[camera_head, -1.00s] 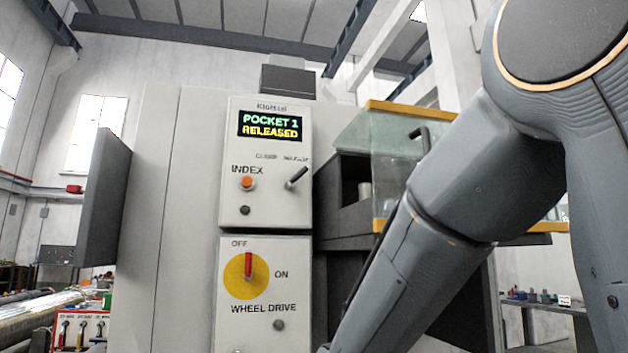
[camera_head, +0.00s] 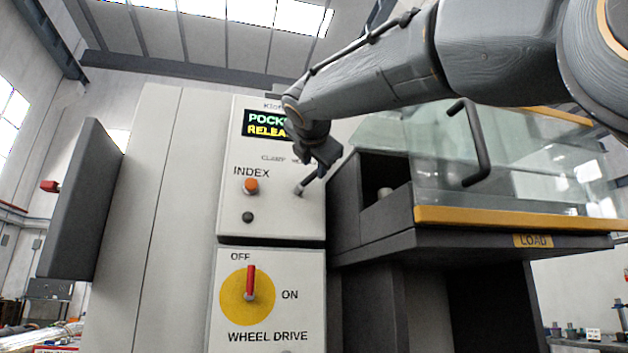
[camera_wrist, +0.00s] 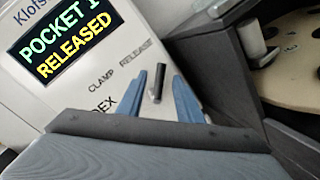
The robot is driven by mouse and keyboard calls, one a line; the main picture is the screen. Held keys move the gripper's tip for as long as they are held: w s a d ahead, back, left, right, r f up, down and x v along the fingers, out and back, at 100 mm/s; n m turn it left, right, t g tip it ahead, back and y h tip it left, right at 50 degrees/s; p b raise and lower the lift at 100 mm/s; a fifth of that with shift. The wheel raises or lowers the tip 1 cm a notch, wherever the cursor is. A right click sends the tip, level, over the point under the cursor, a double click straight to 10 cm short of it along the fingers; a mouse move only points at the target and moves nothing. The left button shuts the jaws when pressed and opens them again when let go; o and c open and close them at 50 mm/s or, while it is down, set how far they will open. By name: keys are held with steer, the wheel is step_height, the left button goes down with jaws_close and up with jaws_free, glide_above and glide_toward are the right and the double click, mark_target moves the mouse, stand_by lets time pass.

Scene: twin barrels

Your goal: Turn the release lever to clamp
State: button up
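The release lever (camera_head: 300,190) is a short dark lever on the upper white control panel, right of the INDEX button. In the wrist view the lever (camera_wrist: 158,82) tilts toward the RELEASE label, away from CLAMP. My gripper (camera_head: 322,164) is at the lever, partly covering it in the head view. In the wrist view its two blue fingers (camera_wrist: 160,76) are apart, one on each side of the lever; I see no contact. The display (camera_wrist: 66,42) reads POCKET 1 RELEASED; my arm partly covers it in the head view.
The orange INDEX button (camera_head: 251,186) is left of the lever. Below is the WHEEL DRIVE switch (camera_head: 250,283), its red handle pointing to OFF. To the right is the glass-guarded loading bay (camera_head: 480,160) with a yellow edge, close beside the gripper.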

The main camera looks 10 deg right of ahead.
mark_target(315, 173)
steer(key=p+x, duration=0.1)
steer(key=x, duration=0.5)
steer(key=shift+w+f, duration=0.1)
steer(key=shift+w, duration=0.15)
jaws_close()
